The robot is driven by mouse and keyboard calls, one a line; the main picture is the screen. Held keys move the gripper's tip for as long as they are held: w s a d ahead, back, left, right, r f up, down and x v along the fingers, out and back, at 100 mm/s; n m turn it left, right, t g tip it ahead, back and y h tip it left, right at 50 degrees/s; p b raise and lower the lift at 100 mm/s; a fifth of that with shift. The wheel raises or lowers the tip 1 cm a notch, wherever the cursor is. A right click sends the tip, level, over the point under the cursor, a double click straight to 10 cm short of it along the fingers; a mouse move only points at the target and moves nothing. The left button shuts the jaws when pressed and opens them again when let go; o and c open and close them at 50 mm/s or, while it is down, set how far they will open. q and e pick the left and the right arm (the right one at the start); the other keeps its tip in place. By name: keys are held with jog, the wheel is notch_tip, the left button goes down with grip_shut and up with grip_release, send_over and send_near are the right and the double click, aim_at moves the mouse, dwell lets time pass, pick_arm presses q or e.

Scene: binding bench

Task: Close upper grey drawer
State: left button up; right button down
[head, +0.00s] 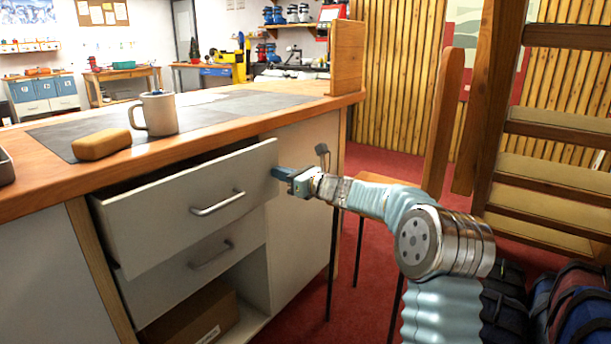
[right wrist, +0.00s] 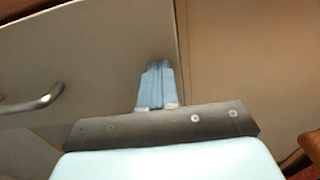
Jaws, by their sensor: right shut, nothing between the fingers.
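The upper grey drawer (head: 190,208) is pulled part way out of the bench (head: 300,120), with a dark gap above its front panel. Its metal handle (head: 218,203) is on the front; the handle also shows at the left of the right wrist view (right wrist: 35,102). My right gripper (head: 277,173) is shut and empty. Its fingertips (right wrist: 157,65) are at the right end of the drawer front, close to its edge; I cannot tell whether they touch it. My left gripper is not in view.
A lower grey drawer (head: 200,280) sits below, above an open shelf with a cardboard box (head: 195,318). A mug (head: 157,113) and a tan block (head: 101,145) stand on the bench top. A chair (head: 442,125) stands behind my right arm.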

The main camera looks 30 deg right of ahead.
aim_at(263, 165)
jog(key=p+x, duration=0.2)
jog(key=x, duration=0.4)
jog(key=shift+w+r, duration=0.1)
jog(key=shift+w+a, duration=0.1)
jog(key=shift+r, duration=0.15)
jog(key=shift+a+r, duration=0.1)
jog(key=shift+r, duration=0.05)
